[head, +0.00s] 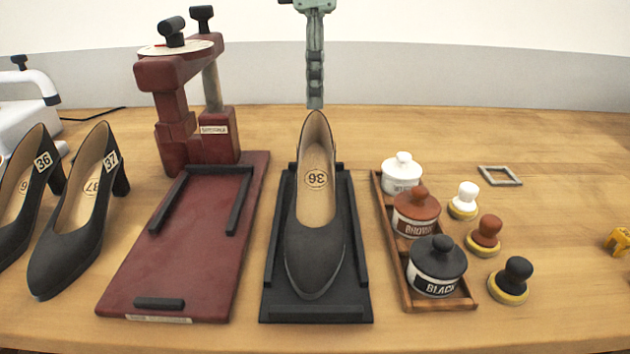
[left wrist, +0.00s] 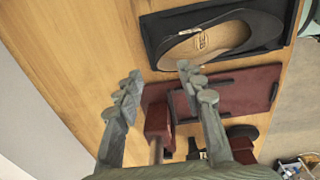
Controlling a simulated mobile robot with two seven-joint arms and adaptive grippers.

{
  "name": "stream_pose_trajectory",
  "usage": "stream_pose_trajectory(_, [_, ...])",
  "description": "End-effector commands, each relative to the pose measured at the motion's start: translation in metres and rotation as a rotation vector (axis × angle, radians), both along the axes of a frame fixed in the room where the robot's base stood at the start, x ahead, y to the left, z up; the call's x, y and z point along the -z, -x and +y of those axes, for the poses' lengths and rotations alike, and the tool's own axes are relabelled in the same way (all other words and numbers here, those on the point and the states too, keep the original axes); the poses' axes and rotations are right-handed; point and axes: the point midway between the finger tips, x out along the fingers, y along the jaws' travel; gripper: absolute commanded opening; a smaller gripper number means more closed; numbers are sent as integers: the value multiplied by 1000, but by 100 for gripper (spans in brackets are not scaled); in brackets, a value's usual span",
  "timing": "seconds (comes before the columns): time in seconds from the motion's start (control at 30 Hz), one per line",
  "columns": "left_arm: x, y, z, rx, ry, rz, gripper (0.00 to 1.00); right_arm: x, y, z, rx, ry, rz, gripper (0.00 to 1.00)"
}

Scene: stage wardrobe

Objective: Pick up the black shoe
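A black shoe (head: 318,240) with a tan insole marked 36 lies in a black tray (head: 280,300), toe toward me and heel end away. In the left wrist view the shoe (left wrist: 240,35) is at upper right, beyond the fingers. My left gripper (head: 315,103) comes down from the top of the head view, seen edge-on, its tips just above the shoe's heel end in the picture. In the left wrist view the gripper (left wrist: 159,74) is open, with nothing between its fingers. My right gripper is not in view.
Two more black shoes (head: 75,225) stand at left, tagged 36 and 37. A dark red press (head: 190,240) stands left of the tray. At right are a wooden rack (head: 455,304) of polish jars, several round brushes (head: 487,232) and a small grey frame (head: 500,176).

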Motion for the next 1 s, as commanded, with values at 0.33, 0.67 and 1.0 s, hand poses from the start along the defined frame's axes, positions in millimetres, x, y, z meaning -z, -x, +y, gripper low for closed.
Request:
stream_pose_trajectory(0.33, [38, -1, 0, 0, -1, 2, 39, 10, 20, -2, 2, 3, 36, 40])
stream_pose_trajectory(0.67, [76, -3, 0, -1, -1, 1, 39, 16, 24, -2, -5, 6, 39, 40])
stream_pose_trajectory(1.0, [77, -3, 0, -1, 0, 0, 23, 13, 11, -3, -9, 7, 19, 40])
